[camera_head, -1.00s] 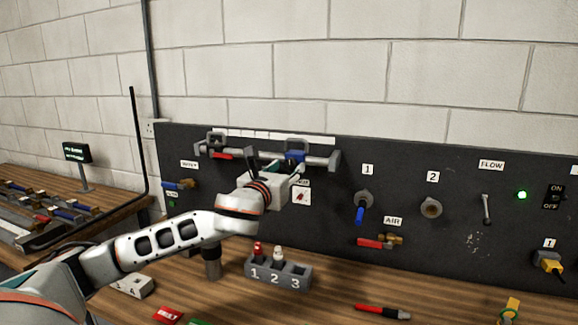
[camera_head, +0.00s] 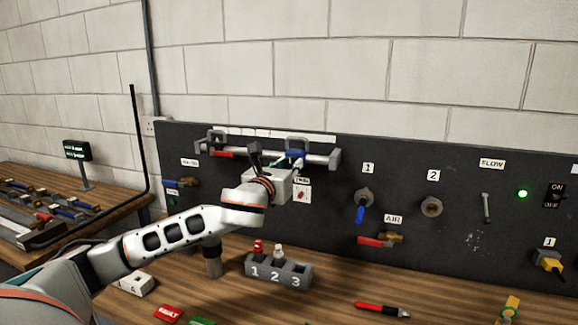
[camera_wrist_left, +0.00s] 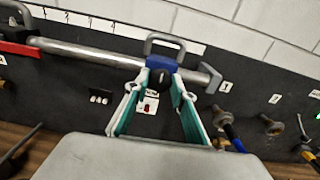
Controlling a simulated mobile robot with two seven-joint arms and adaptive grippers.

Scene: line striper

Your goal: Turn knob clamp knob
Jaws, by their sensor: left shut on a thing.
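A blue clamp (camera_head: 295,154) sits on the right part of a horizontal grey rail (camera_head: 318,158) on the dark panel. In the left wrist view, the blue clamp (camera_wrist_left: 160,62) has a small dark knob (camera_wrist_left: 158,79) facing me. My left gripper (camera_wrist_left: 157,82) is shut on this knob, with its teal-lined fingers on either side. In the head view, my left gripper (camera_head: 284,163) reaches up to the clamp from below, and its white body and fingers hide the knob. My right gripper is not in view.
A red clamp (camera_head: 222,154) sits farther left on the rail. A blue-handled valve (camera_head: 361,208) and a red-handled valve (camera_head: 376,240) are to the right on the panel.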

